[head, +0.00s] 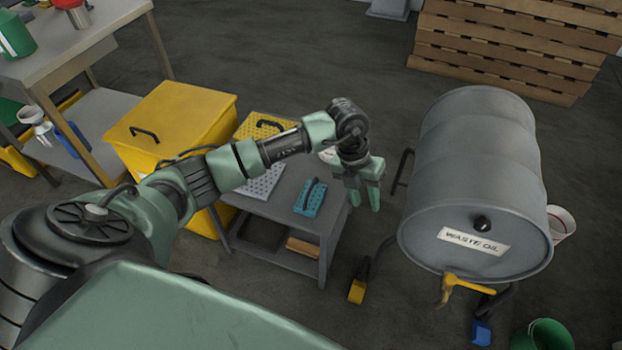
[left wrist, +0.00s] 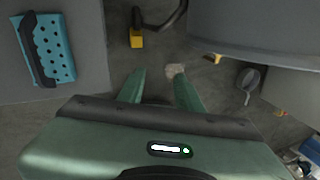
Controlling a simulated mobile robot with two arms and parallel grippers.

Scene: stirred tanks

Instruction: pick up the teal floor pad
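The teal floor pad (head: 311,198) is a small perforated slab with a dark handle along it. It lies on the top of a low grey table (head: 287,221), near the table's right edge. In the left wrist view the teal pad (left wrist: 58,48) is at the upper left, flat on the grey top. My left gripper (head: 364,202) points down just right of the table and the pad, apart from both. In the left wrist view its fingers (left wrist: 159,76) are spread with only floor visible between them. My right gripper is in neither view.
A grey perforated pad (head: 262,183) and a yellow one (head: 260,127) share the table. A yellow bin (head: 178,118) stands left. A grey drum marked "WASTE OIL" (head: 480,165) on a stand is close on the right. A wooden block (head: 303,247) lies on the lower shelf.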

